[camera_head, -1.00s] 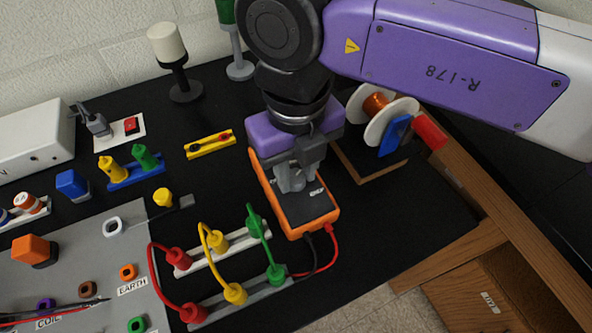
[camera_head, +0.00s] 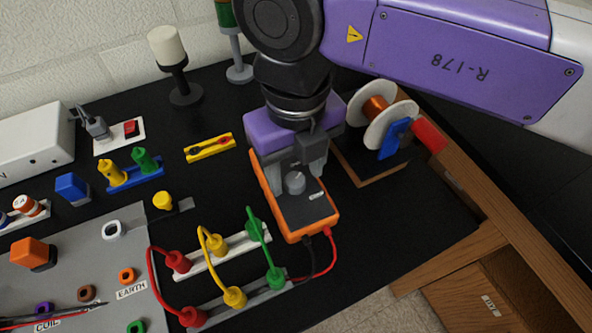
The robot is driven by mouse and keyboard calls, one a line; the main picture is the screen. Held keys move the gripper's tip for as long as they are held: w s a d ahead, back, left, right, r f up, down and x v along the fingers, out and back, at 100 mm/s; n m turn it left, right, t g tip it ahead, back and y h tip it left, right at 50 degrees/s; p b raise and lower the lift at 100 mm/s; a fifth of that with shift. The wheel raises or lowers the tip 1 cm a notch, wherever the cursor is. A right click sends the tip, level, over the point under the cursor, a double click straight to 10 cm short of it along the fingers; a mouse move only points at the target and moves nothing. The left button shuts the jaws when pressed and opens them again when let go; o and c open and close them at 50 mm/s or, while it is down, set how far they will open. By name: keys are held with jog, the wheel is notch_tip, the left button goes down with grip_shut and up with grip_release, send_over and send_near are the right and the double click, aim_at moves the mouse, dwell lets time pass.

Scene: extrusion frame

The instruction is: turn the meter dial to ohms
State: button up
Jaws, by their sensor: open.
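The orange and black meter (camera_head: 310,214) lies on the black bench top, with a black lead and a red lead at its near end. Its grey round dial (camera_head: 296,182) shows on its upper face. My gripper (camera_head: 295,172) is over the meter's far part, open, with its grey fingers spread to either side of the dial and apart from it. The meter's far end is partly hidden under the purple gripper body. The dial's pointer and its markings are too small to read.
The coil of orange wire (camera_head: 378,112) stands on a wooden base to the right. The terminal strip with red, yellow and green leads (camera_head: 215,258) lies at the left front. A yellow holder (camera_head: 209,147) lies left of my gripper. The bench's wooden edge is at the right.

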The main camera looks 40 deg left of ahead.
aim_at(296, 181)
notch_tip(296, 181, up, 7)
jog(key=shift+f, duration=0.15)
dwell(0.6)
